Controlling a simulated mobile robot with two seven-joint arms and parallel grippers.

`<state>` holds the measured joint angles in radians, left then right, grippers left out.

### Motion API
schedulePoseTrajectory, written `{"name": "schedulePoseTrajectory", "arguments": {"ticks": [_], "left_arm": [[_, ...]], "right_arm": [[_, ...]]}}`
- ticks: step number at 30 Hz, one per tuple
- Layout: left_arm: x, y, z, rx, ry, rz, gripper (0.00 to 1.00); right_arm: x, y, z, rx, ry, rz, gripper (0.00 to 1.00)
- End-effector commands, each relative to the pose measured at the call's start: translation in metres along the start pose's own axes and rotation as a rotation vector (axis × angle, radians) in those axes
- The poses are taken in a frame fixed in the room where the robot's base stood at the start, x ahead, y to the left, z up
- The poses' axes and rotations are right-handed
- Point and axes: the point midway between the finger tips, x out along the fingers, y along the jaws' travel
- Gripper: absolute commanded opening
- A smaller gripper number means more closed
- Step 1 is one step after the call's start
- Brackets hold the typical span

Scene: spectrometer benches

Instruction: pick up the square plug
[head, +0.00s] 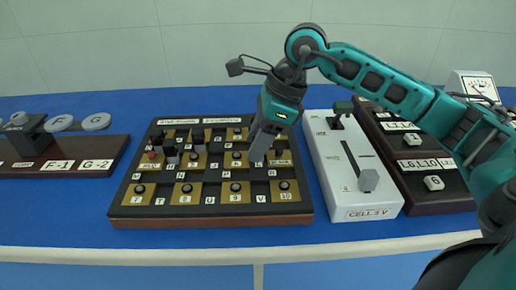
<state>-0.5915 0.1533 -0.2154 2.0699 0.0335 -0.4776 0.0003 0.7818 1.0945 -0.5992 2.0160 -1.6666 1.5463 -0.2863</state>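Several small dark and grey upright plugs stand in the upper left part of the plug board (118,211). One grey plug with a block-like top (198,136) is among them; I cannot tell for certain which is the square plug. A reddish plug (152,155) stands at their left. My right gripper (258,158) points down over the right half of the board, to the right of these plugs and apart from them. Its grey fingers appear close together; whether they are open or hold anything is unclear. They hide part of the board. My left gripper is not in view.
A white box labelled CELL 3 V (376,212) with a grey knob stands close to the board's right. Beyond it are a dark labelled box (445,200) and a meter (482,87). At left is a brown base (100,148) labelled F-1, G-2. The blue bench front strip is clear.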

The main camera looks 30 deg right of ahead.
Motion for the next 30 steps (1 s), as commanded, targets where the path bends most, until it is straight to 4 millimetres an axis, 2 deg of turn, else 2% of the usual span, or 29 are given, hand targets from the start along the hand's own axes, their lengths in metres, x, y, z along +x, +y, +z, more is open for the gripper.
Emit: {"name": "schedulePoseTrajectory", "arguments": {"ticks": [2,14,23,26,30], "left_arm": [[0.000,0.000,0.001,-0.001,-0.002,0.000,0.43],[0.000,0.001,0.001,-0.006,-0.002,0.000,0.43],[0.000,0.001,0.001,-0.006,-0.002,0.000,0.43],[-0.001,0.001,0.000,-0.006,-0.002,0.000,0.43],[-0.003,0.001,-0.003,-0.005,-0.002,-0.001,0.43]], "right_arm": [[0.000,0.000,0.000,0.000,0.000,0.000,0.37],[-0.001,0.000,0.000,0.000,0.000,0.000,0.00],[-0.003,0.000,0.001,0.000,-0.001,-0.001,0.00],[-0.009,-0.001,0.004,0.000,-0.002,-0.002,0.00],[-0.026,-0.001,0.012,-0.002,-0.004,-0.003,0.00]]}}
